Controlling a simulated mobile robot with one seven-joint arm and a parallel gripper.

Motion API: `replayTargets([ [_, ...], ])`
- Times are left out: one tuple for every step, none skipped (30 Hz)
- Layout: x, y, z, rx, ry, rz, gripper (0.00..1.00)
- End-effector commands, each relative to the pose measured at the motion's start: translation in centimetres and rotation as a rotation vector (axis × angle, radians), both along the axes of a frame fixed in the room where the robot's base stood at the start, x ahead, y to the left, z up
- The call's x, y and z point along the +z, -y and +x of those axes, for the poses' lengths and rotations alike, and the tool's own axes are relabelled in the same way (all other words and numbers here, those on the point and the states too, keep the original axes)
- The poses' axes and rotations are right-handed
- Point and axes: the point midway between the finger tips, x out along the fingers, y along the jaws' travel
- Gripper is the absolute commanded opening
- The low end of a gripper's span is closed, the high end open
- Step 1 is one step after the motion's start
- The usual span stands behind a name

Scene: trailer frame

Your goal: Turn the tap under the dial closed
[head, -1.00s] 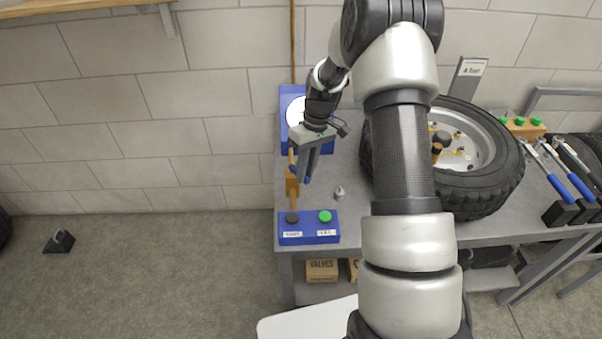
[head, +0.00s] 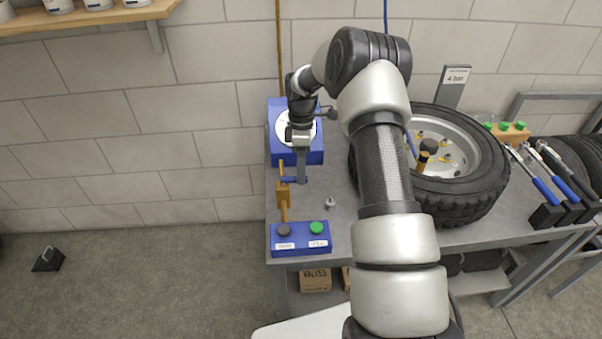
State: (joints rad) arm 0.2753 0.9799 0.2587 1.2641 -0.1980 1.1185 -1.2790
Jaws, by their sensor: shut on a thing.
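The tap is a brass valve body (head: 284,196) on a brass pipe that runs down the left edge of the bench, below the dial. The white round dial (head: 281,128) sits on a blue box (head: 312,157) at the back. My wrist covers part of the dial, so its needle cannot be read.
A blue button box (head: 300,245) with a black and a green button stands in front of the tap. A small metal fitting (head: 330,203) lies to the right. A big tyre (head: 468,194) fills the bench middle. Blue-handled tools (head: 543,188) stand at the right.

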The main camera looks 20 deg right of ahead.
Motion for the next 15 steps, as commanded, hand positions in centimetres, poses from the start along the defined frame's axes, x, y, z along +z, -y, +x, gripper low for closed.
replayTargets([
  [0.1, 0.03, 0.23, 0.022, 0.003, -0.001, 0.0],
  [0.09, 0.04, 0.31, 0.035, 0.003, 0.0, 0.0],
  [0.09, 0.06, 0.37, 0.05, 0.003, -0.001, 0.0],
  [0.08, 0.07, 0.42, 0.061, 0.002, -0.001, 0.0],
  [0.08, 0.08, 0.48, 0.071, 0.002, -0.001, 0.0],
  [0.08, 0.08, 0.54, 0.081, 0.002, -0.001, 0.0],
  [0.08, 0.08, 0.58, 0.088, 0.002, 0.0, 0.0],
  [0.07, 0.08, 0.61, 0.094, 0.002, 0.0, 0.0],
  [0.07, 0.07, 0.64, 0.1, 0.002, 0.0, 0.0],
  [0.06, 0.06, 0.66, 0.105, 0.002, 0.0, 0.0],
  [0.06, 0.07, 0.67, 0.108, 0.002, 0.0, 0.0],
  [0.07, 0.06, 0.69, 0.111, 0.002, 0.0, 0.0],
  [0.07, 0.07, 0.7, 0.113, 0.002, 0.0, 0.0],
  [0.06, 0.07, 0.71, 0.114, 0.002, 0.0, 0.0],
  [0.06, 0.06, 0.71, 0.116, 0.002, 0.0, 0.0],
])
